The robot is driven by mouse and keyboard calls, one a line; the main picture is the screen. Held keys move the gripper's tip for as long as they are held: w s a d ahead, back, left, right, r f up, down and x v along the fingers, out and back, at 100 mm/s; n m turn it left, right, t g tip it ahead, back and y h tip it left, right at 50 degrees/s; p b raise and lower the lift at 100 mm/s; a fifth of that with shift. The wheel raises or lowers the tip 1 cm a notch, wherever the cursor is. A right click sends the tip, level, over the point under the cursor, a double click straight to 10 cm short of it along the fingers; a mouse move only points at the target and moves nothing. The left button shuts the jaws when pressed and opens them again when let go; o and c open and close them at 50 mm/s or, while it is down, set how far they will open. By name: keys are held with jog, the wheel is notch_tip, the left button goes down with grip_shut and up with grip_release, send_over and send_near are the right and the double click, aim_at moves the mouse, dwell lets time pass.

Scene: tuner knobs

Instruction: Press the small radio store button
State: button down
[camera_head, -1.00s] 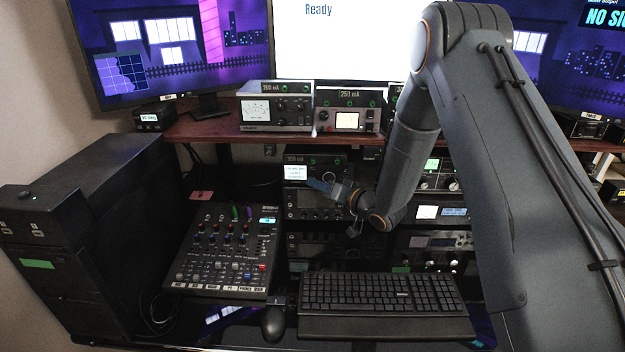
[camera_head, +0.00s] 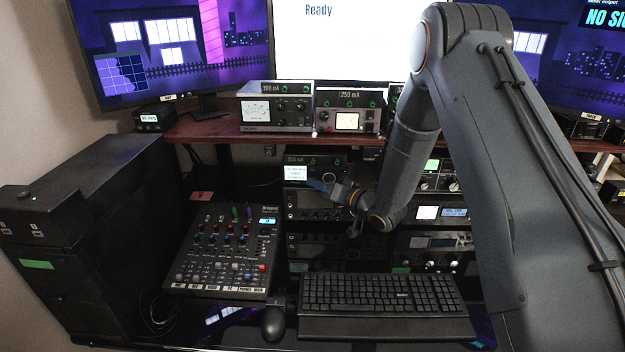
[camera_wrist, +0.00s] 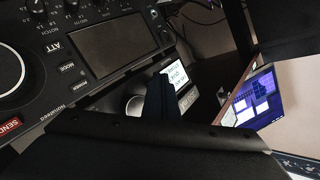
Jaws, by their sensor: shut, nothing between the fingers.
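A small dark radio (camera_head: 330,165) with a pale lit text display (camera_head: 296,173) is on the shelf under the desk top, near the middle of the head view. My gripper (camera_head: 318,185) is shut and empty, its bluish tip close to the radio's lower front. I cannot tell whether it touches. In the wrist view the shut fingers (camera_wrist: 160,96) stand in front of a lit text display (camera_wrist: 176,76) and hide part of that panel. A pale round knob (camera_wrist: 134,105) shows beside the fingers. I cannot make out the store button in either view.
A larger radio panel with a dark screen (camera_wrist: 115,46) and several knobs fills the wrist view's left side. In the head view, a mixer (camera_head: 226,250) and keyboard (camera_head: 383,294) lie in front. Monitors stand above; a black case (camera_head: 85,225) is at left.

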jog(key=shift+s, duration=0.55)
jog(key=s+p, duration=0.2)
jog(key=s, duration=0.3)
jog(key=shift+a, duration=0.1)
dwell(0.6)
